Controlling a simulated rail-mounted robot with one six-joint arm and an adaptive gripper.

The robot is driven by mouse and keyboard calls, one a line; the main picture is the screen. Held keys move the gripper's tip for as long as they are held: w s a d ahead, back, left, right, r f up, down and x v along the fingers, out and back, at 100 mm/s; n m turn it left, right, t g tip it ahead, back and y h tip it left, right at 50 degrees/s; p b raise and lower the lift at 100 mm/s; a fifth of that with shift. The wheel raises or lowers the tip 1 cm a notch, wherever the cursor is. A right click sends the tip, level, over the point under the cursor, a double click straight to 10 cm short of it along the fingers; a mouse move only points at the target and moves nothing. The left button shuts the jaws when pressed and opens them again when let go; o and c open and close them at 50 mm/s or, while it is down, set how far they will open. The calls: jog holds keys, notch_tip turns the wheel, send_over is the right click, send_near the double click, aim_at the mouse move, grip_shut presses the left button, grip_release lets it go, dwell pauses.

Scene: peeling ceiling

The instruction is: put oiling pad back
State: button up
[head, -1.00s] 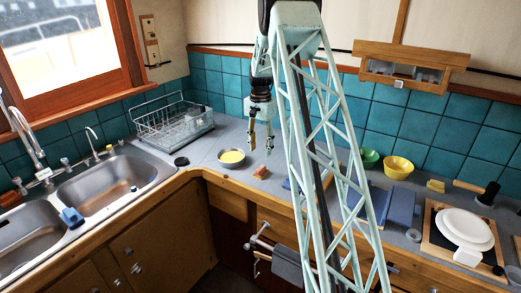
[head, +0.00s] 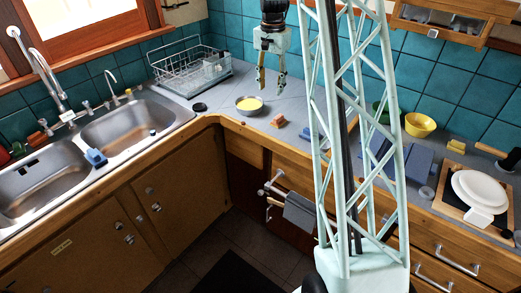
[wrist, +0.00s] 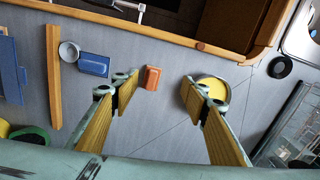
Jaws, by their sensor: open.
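My gripper (head: 272,88) is open and empty above the counter, right of and above a metal bowl (head: 249,111) with yellow contents. In the wrist view, my gripper's fingers (wrist: 160,92) are spread wide. A small orange block (head: 278,121) lies on the counter right of the bowl. In the wrist view this block (wrist: 152,78) shows between the fingers, beyond their tips. The bowl (wrist: 227,84) is partly hidden behind the right finger there. A small blue pad (wrist: 94,65) lies left of the block. I cannot tell which of these is the oiling pad.
A wire dish rack (head: 188,68) and double sink (head: 118,135) are at the left. A black disc (head: 200,107) lies near the counter edge. A yellow bowl (head: 420,125), yellow block (head: 456,146) and white plates (head: 480,190) stand at the right. A wooden shelf (head: 440,20) hangs behind.

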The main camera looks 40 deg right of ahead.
jog(key=s+a+r+n, duration=0.2)
jog(key=s+a+r, duration=0.3)
jog(key=a+r, duration=0.6)
jog(key=s+a+r+n+t, duration=0.1)
jog(key=s+a+r+n, duration=0.2)
jog(key=s+a+r, duration=0.55)
jog(key=s+a+r+n+t, duration=0.1)
jog(key=s+a+r+n, duration=0.2)
jog(key=s+a+r, duration=0.55)
jog(key=s+a+f+n, duration=0.1)
jog(key=s+a, duration=0.3)
jog(key=s, duration=0.5)
jog(key=s+a+f+n+t, duration=0.1)
jog(key=s+a, duration=0.4)
jog(key=s, duration=0.5)
jog(key=s+a+f+n, duration=0.3)
jog(key=s+a, duration=0.2)
jog(key=s, duration=0.5)
jog(key=shift+a, duration=0.15)
jog(key=shift+w, duration=0.15)
notch_tip(320, 180, down, 8)
jog(key=b, duration=0.8)
jog(key=shift+f+t+b, duration=0.2)
jog(key=shift+t+b, duration=0.1)
